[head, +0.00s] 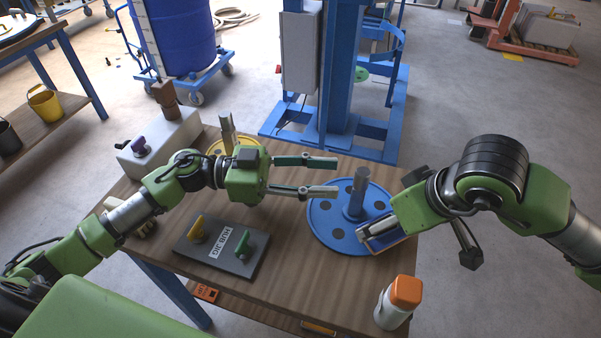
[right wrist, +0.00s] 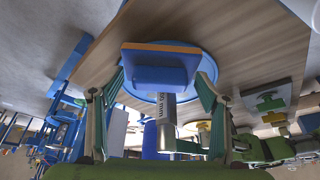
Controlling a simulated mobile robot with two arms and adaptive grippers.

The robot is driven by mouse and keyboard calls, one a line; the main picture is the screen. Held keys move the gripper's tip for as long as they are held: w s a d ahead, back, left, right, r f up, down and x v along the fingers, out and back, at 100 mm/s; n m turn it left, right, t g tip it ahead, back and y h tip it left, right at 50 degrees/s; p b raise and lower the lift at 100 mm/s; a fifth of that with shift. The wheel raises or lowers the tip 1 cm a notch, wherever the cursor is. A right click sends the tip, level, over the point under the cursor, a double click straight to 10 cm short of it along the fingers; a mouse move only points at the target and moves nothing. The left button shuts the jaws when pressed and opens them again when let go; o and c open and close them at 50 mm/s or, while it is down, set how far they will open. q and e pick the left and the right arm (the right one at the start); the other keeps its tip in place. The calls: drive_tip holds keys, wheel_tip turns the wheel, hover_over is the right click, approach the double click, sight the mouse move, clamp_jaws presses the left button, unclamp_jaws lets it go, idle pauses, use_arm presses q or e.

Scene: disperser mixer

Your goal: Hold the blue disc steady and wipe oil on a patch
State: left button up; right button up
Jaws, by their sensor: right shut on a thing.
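The blue disc (head: 325,222), with dark round spots and an upright grey shaft (head: 361,182), lies flat on the wooden table. My left gripper (head: 338,177) is open and empty, its fingers pointing right toward the shaft and apart from it in the picture. My right gripper (head: 372,234) is shut on a blue pad with an orange edge (right wrist: 165,66), at the disc's right front edge. In the right wrist view the pad covers part of the disc (right wrist: 208,68); I cannot tell whether it touches. No oil patch can be made out.
A white bottle with an orange cap (head: 398,302) stands at the table's front right. A dark board (head: 208,256) with yellow and green handles lies front left. A yellow disc (head: 215,146) and white box (head: 165,150) are behind my left arm. A blue machine column (head: 343,80) stands behind the table.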

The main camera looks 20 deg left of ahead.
sight(360, 178)
use_arm(q)
drive_tip(key=x, duration=0.7)
clamp_jaws()
idle(0.9)
